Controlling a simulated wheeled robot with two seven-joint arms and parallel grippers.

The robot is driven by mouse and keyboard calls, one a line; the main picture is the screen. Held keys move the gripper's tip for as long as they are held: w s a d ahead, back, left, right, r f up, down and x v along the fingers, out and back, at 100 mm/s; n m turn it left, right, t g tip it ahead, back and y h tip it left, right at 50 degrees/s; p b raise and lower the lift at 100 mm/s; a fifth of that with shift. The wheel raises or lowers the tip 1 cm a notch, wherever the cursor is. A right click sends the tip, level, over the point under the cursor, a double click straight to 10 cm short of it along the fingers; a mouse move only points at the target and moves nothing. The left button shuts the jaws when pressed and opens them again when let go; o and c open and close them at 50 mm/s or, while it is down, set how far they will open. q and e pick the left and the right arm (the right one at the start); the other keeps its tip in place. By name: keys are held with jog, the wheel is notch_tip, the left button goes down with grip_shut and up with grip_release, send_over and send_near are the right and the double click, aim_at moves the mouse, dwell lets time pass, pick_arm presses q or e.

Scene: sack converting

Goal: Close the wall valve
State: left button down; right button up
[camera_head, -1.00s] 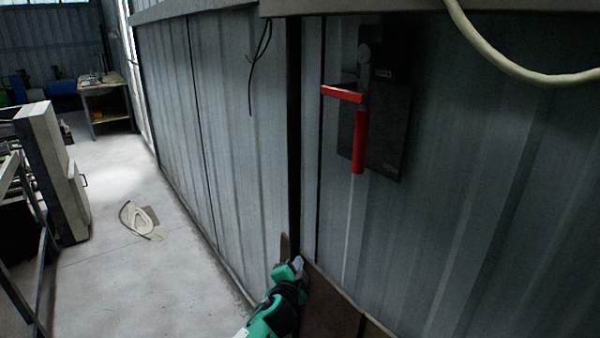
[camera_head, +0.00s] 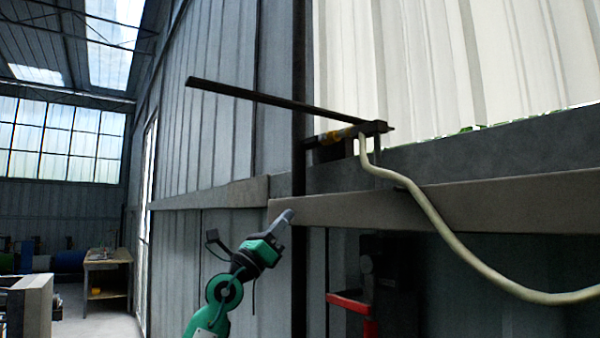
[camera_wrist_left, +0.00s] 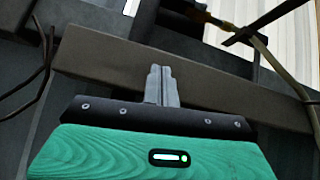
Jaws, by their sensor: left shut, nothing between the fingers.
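A valve-like fitting with a yellow part (camera_head: 336,137) is on the wall, with a long dark bar (camera_head: 270,103) slanting out to the left and a pale hose (camera_head: 440,225) hanging from it. The dark bar also shows at the top right of the left wrist view (camera_wrist_left: 268,21). Lower down, a dark wall unit (camera_head: 392,270) has a red handle (camera_head: 350,303); its lower part is cut off. I cannot tell which fitting is the task's valve. My left gripper (camera_head: 287,216) is shut and empty, left of and below the yellow part, above and left of the red handle. My right gripper is out of view.
A grey horizontal rail (camera_head: 480,205) runs along the corrugated wall, close by my left gripper in the picture. The pale hose drops across it on the right. A wooden table (camera_head: 108,268) stands far back at the left. Dark cables (camera_wrist_left: 45,65) hang at the left of the wrist view.

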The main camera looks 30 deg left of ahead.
pick_arm(q)
notch_tip(320, 180, up, 3)
jog(key=s+a+m, duration=0.1)
jog(key=s, duration=0.1)
jog(key=p, duration=0.7)
send_near(308, 142)
jog(key=shift+w+r, duration=1.8)
jog(key=shift+w, duration=1.2)
jog(key=shift+d+m, duration=0.3)
jog(key=shift+d, duration=0.05)
jog(key=shift+w, duration=0.1)
